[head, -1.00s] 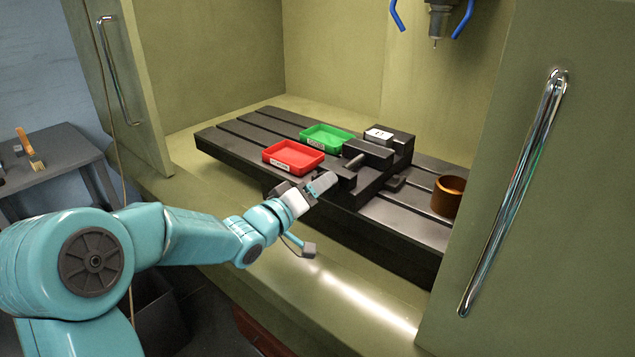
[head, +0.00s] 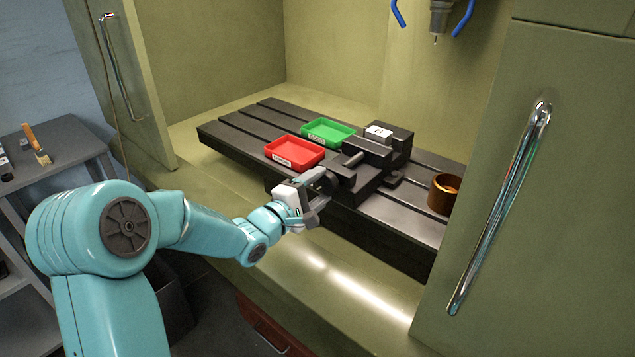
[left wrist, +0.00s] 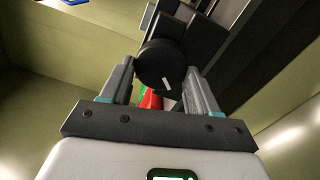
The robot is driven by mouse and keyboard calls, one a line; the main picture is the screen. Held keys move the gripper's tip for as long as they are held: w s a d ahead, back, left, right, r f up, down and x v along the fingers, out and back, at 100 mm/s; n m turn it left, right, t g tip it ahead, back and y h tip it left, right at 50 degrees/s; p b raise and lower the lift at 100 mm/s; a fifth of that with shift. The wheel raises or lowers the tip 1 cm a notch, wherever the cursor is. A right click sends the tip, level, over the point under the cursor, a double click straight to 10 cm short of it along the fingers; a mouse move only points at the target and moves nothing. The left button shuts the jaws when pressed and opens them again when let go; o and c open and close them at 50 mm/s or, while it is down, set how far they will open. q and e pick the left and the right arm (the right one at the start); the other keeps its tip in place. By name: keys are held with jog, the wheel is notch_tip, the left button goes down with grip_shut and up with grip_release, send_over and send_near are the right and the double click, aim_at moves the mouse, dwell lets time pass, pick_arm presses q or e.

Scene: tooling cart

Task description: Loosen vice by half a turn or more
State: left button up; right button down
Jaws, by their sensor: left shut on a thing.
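The dark vice (head: 372,172) sits on the slotted machine table, with a white label on its rear block. My left gripper (head: 322,190) is at the front end of the vice. In the left wrist view, a round black end of the vice handle (left wrist: 161,64) with a small white mark lies between the two fingertips (left wrist: 160,75). The gripper is shut on this vice handle. The rest of the handle is hidden behind the gripper in the head view. My right gripper is not in view.
A red tray (head: 294,153) and a green tray (head: 328,132) stand left of the vice on the machine table (head: 415,216). A brown cup (head: 444,194) stands at the right. Cabinet doors with chrome handles flank the opening. A spindle (head: 438,20) hangs above.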

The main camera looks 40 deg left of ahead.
pick_arm(q)
jog(key=n+p, duration=0.2)
jog(key=n, duration=0.3)
jog(key=shift+n, duration=0.3)
jog(key=shift+d+f+n+p, duration=0.1)
jog(key=shift+n+p, duration=0.75)
jog(key=shift+n, duration=1.05)
jog(key=o, duration=1.1)
jog(key=shift+c, duration=0.2)
jog(key=s+a+b, duration=0.1)
jog(key=s, duration=1.5)
jog(key=shift+s, duration=0.15)
jog(key=shift+a, duration=0.1)
